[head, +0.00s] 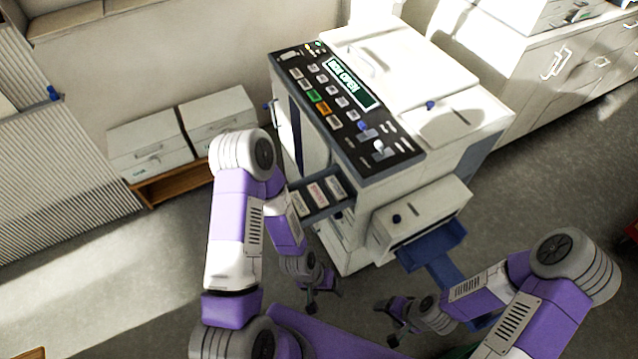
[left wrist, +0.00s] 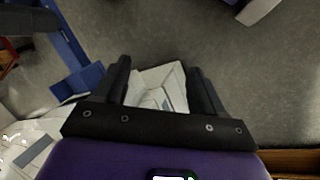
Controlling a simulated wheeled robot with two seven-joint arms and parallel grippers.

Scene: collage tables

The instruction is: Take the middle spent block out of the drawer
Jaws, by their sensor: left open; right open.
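A drawer (head: 322,207) stands pulled out from the front of the copier (head: 440,170), below its control panel. Three blocks lie side by side in it: a pale left block (head: 299,203), a middle block (head: 318,193) with reddish marking, and a pale right block (head: 336,186). My left gripper (head: 322,298) is open and empty, below and in front of the drawer, apart from it. Its open fingers (left wrist: 158,85) also show in the left wrist view, with a pale object beyond them that I cannot identify. My right gripper (head: 388,322) is open and empty, low and further right.
The copier's display (head: 348,83) appears to read "BOX OPEN". A blue tray (head: 432,247) juts from the lower white unit (head: 420,213), near my right arm. White boxes (head: 150,145) stand on a low wooden shelf at the left. Grey floor is clear at lower left.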

